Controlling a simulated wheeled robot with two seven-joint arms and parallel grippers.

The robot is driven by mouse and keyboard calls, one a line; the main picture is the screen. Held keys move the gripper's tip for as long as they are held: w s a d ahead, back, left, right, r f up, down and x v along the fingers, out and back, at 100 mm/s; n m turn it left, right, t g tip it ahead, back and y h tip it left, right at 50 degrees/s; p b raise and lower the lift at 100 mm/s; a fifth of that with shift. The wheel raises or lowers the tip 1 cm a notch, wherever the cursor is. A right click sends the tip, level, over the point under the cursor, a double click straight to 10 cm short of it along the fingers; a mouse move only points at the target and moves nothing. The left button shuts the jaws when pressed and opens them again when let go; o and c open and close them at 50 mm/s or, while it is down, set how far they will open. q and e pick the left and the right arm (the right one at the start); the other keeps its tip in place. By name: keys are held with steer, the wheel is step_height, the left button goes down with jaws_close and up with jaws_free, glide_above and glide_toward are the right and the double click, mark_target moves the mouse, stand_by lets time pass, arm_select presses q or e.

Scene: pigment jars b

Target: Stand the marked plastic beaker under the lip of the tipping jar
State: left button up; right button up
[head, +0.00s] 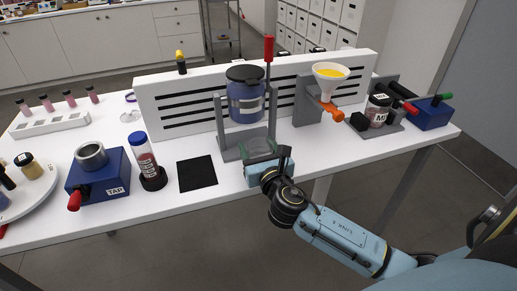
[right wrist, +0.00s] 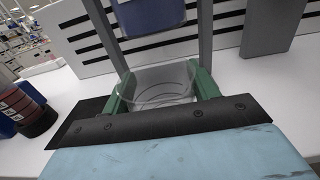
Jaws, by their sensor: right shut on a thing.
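The clear plastic beaker (head: 258,146) is at the front of the grey stand, below the tipping jar. It also shows in the right wrist view (right wrist: 158,84), upright between two green fingers. My right gripper (head: 262,153) is shut on it from the front; its fingers show in the right wrist view (right wrist: 163,90). The beaker's markings cannot be made out, and I cannot tell whether its base touches the stand. The tipping jar (head: 246,108) is blue with a dark lid and a pale band, hanging upright in the grey stand (head: 222,130). My left gripper is not in view.
A red-topped lever (head: 268,50) rises beside the jar. A white slotted panel (head: 200,95) stands behind. A funnel (head: 331,75) stands to the right.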

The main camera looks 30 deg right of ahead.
steer(key=shift+x, duration=1.05)
steer(key=shift+w, duration=0.15)
steer(key=shift+f+p, duration=0.25)
steer(key=shift+p, duration=0.05)
steer(key=o, duration=1)
steer(key=shift+o, duration=0.2)
steer(key=v, duration=1.3)
steer(key=shift+s, duration=0.25)
